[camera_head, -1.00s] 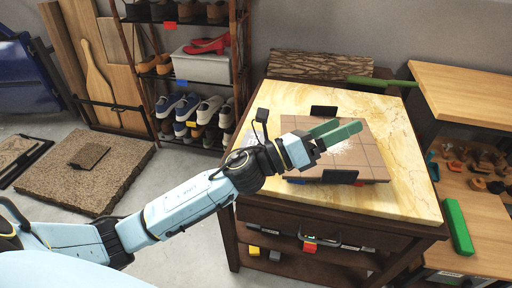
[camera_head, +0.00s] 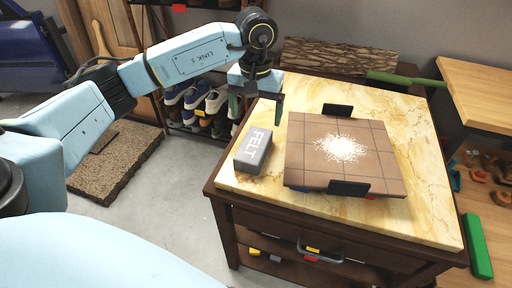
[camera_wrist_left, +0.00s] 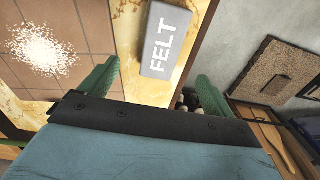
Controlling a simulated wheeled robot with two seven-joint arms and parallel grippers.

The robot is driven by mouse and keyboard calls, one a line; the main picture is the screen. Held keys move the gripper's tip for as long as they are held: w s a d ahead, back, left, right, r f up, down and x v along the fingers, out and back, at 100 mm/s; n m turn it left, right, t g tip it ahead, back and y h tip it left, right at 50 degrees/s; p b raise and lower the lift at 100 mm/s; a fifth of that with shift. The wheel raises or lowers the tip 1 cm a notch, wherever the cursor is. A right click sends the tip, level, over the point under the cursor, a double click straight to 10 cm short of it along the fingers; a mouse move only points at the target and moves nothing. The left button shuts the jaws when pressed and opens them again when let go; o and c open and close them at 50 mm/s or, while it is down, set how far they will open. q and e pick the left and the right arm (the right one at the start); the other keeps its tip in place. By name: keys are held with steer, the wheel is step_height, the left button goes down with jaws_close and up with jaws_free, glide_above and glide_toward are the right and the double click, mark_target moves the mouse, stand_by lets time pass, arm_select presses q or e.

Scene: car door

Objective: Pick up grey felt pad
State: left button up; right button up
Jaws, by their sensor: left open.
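The grey felt pad (camera_head: 254,151) is a grey block with the white word FELT on it. It lies on the left edge of the marble tabletop in the head view. It also shows in the left wrist view (camera_wrist_left: 163,40), ahead of the fingers and between their lines. My left gripper (camera_head: 256,108) has green fingers pointing down, above and a little behind the pad. In the left wrist view its fingers (camera_wrist_left: 155,85) are spread wide, with nothing between them, apart from the pad. My right gripper is not in view.
A brown tiled board (camera_head: 300,165) with white powder (camera_head: 341,148) and black clamps lies right of the pad. The marble table (camera_head: 430,222) has a drawer below. A shoe rack (camera_head: 180,125) stands behind left. A wooden bench (camera_head: 485,95) is at right.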

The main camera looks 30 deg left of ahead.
mark_target(254, 143)
arm_select(q)
step_height(254, 143, down, 7)
steer(key=shift+s+r+b, duration=0.1)
steer(key=shift+r+b, duration=0.1)
steer(key=shift+b, duration=0.5)
steer(key=f, duration=0.1)
steer(key=f+b, duration=0.1)
steer(key=f, duration=0.3)
steer(key=shift+a+b, duration=0.25)
steer(key=shift+b, duration=0.05)
steer(key=shift+f, duration=0.45)
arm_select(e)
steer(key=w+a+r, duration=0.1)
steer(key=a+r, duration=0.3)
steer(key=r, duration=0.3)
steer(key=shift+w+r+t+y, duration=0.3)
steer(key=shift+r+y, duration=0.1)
arm_select(q)
steer(key=shift+c, duration=0.4)
steer(key=c, duration=1)
steer(key=shift+r, duration=0.1)
steer(key=shift+r, duration=0.3)
step_height(254, 143, up, 9)
steer(key=shift+r+p, duration=0.15)
steer(key=shift+p, duration=1.05)
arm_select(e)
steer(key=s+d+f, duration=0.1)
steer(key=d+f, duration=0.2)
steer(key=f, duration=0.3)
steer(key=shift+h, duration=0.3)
